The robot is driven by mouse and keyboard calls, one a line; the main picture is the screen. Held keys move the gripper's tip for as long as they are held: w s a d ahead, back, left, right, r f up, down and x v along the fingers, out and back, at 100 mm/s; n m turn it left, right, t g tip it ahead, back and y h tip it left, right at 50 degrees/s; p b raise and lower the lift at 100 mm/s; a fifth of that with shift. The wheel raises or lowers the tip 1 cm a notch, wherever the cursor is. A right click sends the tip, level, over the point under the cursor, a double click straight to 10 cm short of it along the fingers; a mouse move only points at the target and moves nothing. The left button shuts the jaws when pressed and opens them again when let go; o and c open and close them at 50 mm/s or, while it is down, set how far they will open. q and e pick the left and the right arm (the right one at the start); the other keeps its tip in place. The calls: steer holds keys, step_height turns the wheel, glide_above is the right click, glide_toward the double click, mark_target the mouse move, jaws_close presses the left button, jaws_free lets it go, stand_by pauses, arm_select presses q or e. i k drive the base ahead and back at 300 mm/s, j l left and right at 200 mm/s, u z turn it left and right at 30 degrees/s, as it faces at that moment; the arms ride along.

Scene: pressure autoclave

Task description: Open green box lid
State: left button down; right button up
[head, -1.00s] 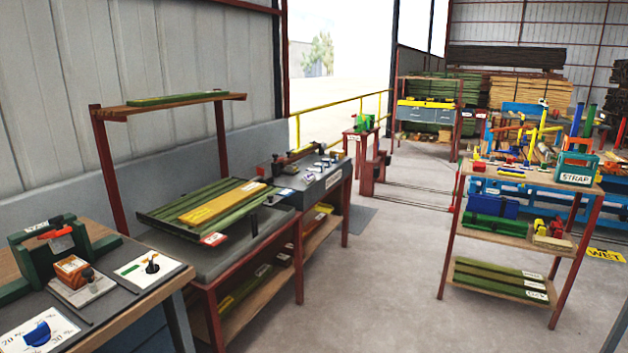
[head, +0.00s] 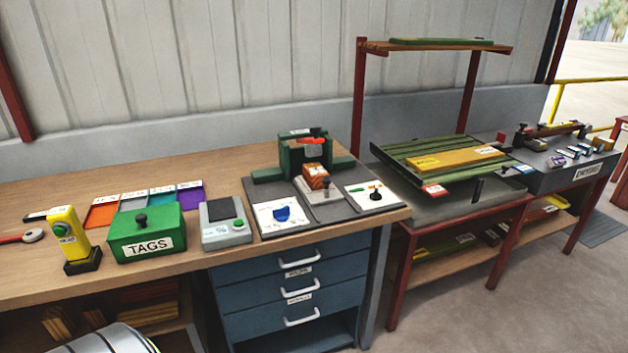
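A green box (head: 147,236) with a white label reading TAGS stands on the wooden workbench (head: 240,176), left of the picture's middle. Its lid (head: 160,217) lies flat on top and looks closed, with a dark round knob (head: 141,220) on it. Neither of my grippers shows in the head view, so their state cannot be seen.
A yellow handheld device (head: 69,236) stands just left of the green box. Blue drawers (head: 296,292) are under the bench. A second table (head: 440,209) stands further right.

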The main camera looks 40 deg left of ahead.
mark_target(139, 222)
steer(key=u, duration=1.3)
